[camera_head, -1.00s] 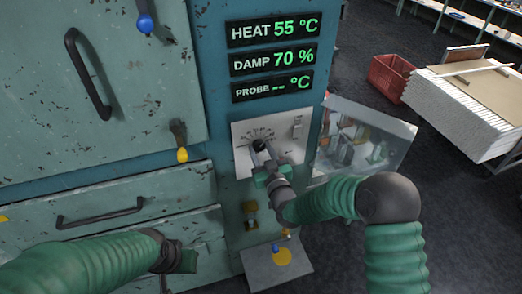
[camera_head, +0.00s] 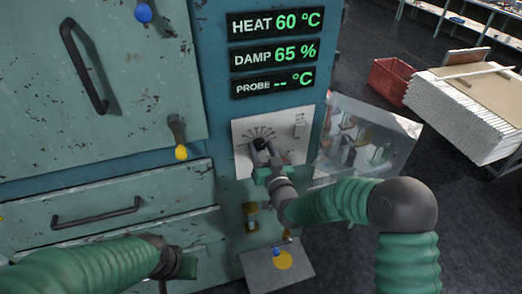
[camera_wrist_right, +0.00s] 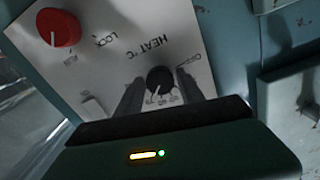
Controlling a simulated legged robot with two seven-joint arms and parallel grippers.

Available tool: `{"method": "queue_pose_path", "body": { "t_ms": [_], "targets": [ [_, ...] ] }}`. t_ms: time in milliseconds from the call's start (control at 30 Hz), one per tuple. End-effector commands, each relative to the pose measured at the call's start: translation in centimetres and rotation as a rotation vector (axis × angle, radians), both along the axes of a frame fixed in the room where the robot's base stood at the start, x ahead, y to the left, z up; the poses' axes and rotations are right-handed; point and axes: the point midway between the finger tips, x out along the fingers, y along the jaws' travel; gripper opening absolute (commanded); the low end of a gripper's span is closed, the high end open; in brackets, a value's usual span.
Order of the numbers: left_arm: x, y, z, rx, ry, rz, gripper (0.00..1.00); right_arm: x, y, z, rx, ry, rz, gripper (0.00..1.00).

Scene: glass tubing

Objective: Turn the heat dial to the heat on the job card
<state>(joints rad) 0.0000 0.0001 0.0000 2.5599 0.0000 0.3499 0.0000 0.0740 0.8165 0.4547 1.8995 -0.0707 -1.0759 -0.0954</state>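The heat dial is a small black knob (camera_wrist_right: 159,80) on a white panel marked "HEAT °C" in the right wrist view, where the lettering is upside down. It also shows in the head view (camera_head: 259,144), partly covered by my gripper. My right gripper (camera_head: 264,157) is at the dial, with a finger on each side of the knob, close against it, in the right wrist view (camera_wrist_right: 160,90). The display (camera_head: 276,22) reads HEAT 60 °C, DAMP 65 %, PROBE --. My left gripper (camera_head: 180,265) is low at the left; its fingers are unclear. I cannot make out a job card.
A red knob (camera_wrist_right: 58,27) by the word "LOCK" sits on the same panel. A clear-sided box (camera_head: 365,140) stands right of the cabinet. A red crate (camera_head: 392,80) and a white stack (camera_head: 465,105) are farther right. A grey plate (camera_head: 255,272) juts out below.

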Motion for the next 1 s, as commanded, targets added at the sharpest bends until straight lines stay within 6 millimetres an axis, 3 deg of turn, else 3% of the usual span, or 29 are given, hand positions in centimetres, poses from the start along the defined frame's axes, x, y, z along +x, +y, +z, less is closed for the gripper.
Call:
{"method": "queue_pose_path", "body": {
  "t_ms": [100, 467, 567, 1000],
  "targets": [
    [0.0, 0.0, 0.0, 0.0, 0.0, 0.0, 0.0, 0.0, 0.0, 0.0, -0.001, 0.001, 0.0, 0.59],
    [0.0, 0.0, -0.3, 0.0, 0.0, 0.0, 0.0, -0.5, -0.2, -0.3, -0.002, 0.002, 0.001, 0.59],
    [0.0, 0.0, -1.0, 0.0, 0.0, 0.0, 0.0, -2.3, -0.7, -0.4, -0.004, 0.002, 0.002, 0.59],
    [0.0, 0.0, -4.2, 0.0, 0.0, 0.0, 0.0, -13.7, -4.5, -0.4, -0.002, 0.001, -0.001, 0.59]
  ]
}}
